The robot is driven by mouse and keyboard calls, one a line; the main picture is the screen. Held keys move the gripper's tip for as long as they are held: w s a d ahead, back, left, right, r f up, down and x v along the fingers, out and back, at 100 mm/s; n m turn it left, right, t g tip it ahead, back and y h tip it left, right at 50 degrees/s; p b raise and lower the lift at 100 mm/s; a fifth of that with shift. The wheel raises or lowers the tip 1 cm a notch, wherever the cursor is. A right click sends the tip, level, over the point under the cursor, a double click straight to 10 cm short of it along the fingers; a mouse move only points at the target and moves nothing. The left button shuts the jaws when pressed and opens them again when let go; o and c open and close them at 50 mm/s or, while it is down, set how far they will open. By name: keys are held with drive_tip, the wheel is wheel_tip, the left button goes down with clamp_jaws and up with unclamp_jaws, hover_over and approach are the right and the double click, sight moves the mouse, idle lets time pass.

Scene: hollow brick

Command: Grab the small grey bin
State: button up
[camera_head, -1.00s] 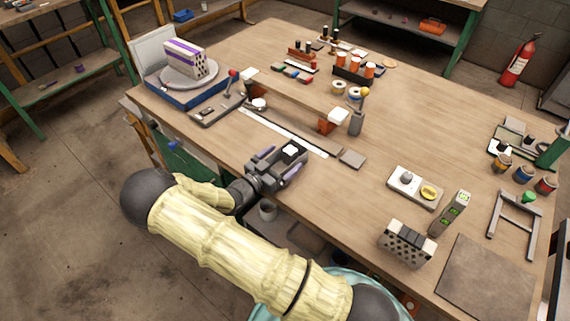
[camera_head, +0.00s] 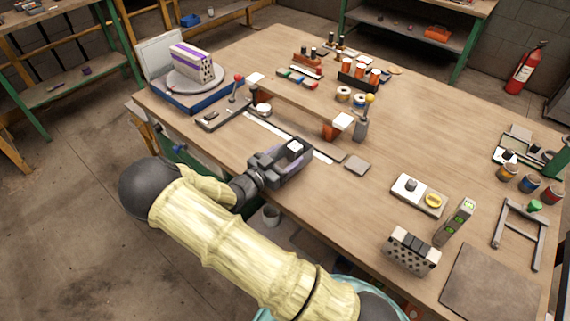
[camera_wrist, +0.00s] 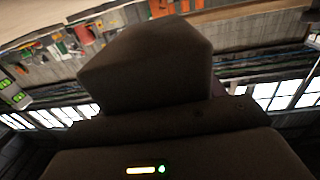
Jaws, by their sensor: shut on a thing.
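My gripper (camera_head: 294,164) is over the near edge of the workbench, its dark fingers with purple parts drawn together. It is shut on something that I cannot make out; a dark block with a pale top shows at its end. In the wrist view a large dark box shape (camera_wrist: 150,65) fills the middle, and I cannot tell whether it is gripper or held thing.
Bare wood lies right of the rail.

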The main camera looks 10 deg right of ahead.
wheel_tip(320, 180, up, 6)
idle(0.8)
